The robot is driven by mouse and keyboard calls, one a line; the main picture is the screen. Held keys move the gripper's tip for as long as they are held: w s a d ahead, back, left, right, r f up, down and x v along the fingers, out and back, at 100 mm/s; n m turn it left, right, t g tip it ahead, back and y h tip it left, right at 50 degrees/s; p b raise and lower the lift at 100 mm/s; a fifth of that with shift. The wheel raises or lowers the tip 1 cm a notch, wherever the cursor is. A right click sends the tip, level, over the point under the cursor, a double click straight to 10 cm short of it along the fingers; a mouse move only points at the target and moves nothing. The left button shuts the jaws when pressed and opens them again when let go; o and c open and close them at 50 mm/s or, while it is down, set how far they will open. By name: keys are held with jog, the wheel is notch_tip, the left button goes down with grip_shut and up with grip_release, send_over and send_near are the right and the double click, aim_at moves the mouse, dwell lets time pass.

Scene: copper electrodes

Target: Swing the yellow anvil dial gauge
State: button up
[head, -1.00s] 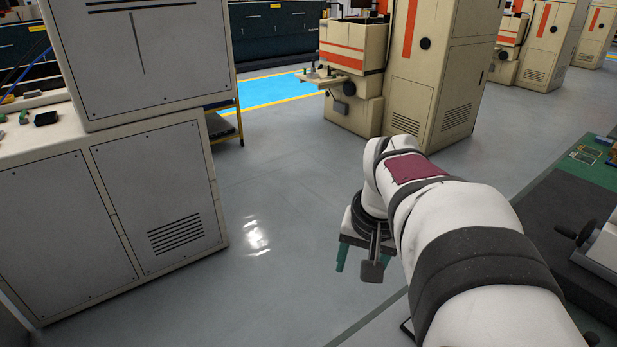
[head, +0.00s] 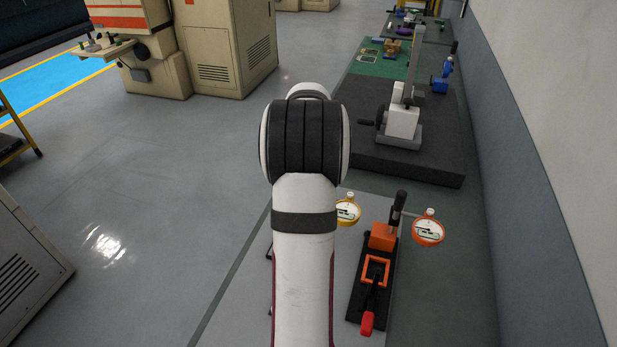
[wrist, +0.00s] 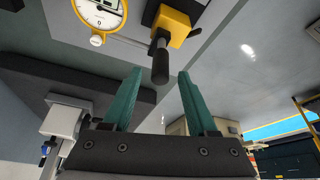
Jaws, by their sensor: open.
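The yellow dial gauge (head: 347,211) shows in the head view just right of my arm, which covers part of it. In the wrist view the yellow-rimmed gauge (wrist: 98,14) is at the top left, cut by the edge. A yellow block (wrist: 172,28) with a black cylindrical handle (wrist: 160,62) is right of it. My gripper (wrist: 159,74) is open with two teal fingers. The handle's end appears between the fingertips; I cannot tell whether it is level with them. The fingers touch nothing I can make out. My gripper is hidden in the head view.
An orange dial gauge (head: 428,230) and an orange fixture (head: 381,238) with a black upright handle and red-tipped lever stand on the bench to the right. A white-based press (head: 403,122) stands on a dark mat behind. A wall bounds the right; open floor lies left.

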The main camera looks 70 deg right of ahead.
jog(key=x, duration=0.3)
jog(key=shift+f, duration=0.1)
grip_shut()
dwell(1.4)
